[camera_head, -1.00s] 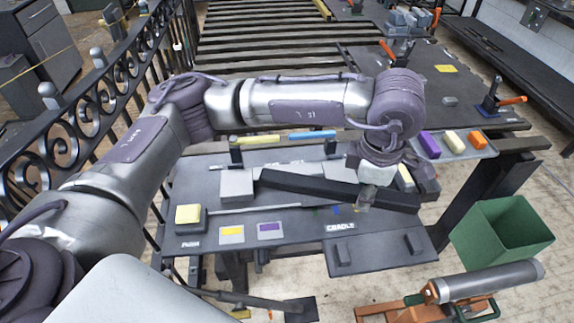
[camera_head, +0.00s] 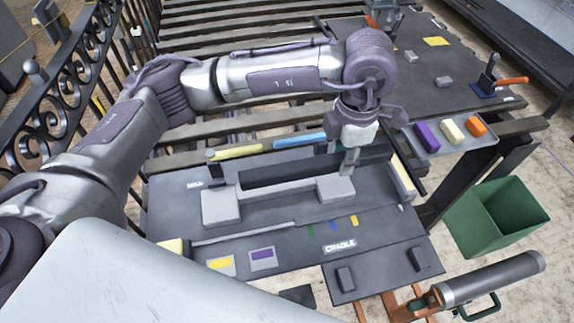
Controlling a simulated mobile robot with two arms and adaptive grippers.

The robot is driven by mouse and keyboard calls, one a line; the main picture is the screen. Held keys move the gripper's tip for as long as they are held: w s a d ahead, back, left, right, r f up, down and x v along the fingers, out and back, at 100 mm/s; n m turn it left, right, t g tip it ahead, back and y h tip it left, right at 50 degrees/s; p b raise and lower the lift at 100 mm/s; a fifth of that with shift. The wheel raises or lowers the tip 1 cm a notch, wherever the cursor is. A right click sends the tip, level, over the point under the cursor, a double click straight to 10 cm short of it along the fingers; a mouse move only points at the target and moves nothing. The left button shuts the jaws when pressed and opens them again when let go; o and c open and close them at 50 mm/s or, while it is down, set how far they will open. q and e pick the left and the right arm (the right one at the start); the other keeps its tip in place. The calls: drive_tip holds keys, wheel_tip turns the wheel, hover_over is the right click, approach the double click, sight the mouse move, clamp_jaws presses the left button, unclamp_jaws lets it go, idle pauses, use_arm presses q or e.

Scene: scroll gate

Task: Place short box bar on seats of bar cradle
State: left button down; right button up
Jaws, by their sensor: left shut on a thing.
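A long dark bar (camera_head: 290,172) lies across the middle of the near table, just behind two grey blocks (camera_head: 220,207). My left gripper (camera_head: 350,163) points down at the bar's right part and is shut on it. I cannot tell whether the bar touches anything below. The bar cradle (camera_head: 380,272) is a dark plate at the table's front right, under a "CRADLE" label. Its two small dark seats (camera_head: 345,279) (camera_head: 416,258) are bare. The gripper is behind the cradle, well apart from it. My right gripper is not in view.
A tray (camera_head: 465,147) at the right holds purple, cream and orange blocks. A green bin (camera_head: 497,218) and a grey cylinder (camera_head: 490,281) on an orange stand are on the right. Yellow and blue bars (camera_head: 299,140) lie behind. A scrolled iron fence (camera_head: 45,125) runs along the left.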

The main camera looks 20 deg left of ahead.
sight(296, 161)
use_arm(q)
drive_tip(key=a+f, duration=0.1)
drive_tip(key=a, duration=0.1)
drive_tip(key=a+f+p, duration=0.1)
drive_tip(key=a, duration=0.3)
drive_tip(key=shift+s+f+p, duration=0.3)
drive_tip(key=shift+f+p, duration=0.1)
drive_tip(key=a+f, duration=0.1)
drive_tip(key=a+f+p, duration=0.1)
drive_tip(key=a, duration=0.1)
drive_tip(key=shift+w+f, duration=0.1)
drive_tip(key=shift+w, duration=0.05)
drive_tip(key=shift+a+f, duration=0.1)
drive_tip(key=shift+f, duration=0.4)
wheel_tip(296, 161, down, 2)
drive_tip(key=shift+f+p, duration=0.15)
drive_tip(key=shift+p, duration=0.5)
drive_tip(key=shift+f, duration=0.5)
drive_tip(key=c, duration=0.8)
unclamp_jaws()
drive_tip(key=shift+f, duration=0.1)
drive_tip(key=shift+c, duration=0.2)
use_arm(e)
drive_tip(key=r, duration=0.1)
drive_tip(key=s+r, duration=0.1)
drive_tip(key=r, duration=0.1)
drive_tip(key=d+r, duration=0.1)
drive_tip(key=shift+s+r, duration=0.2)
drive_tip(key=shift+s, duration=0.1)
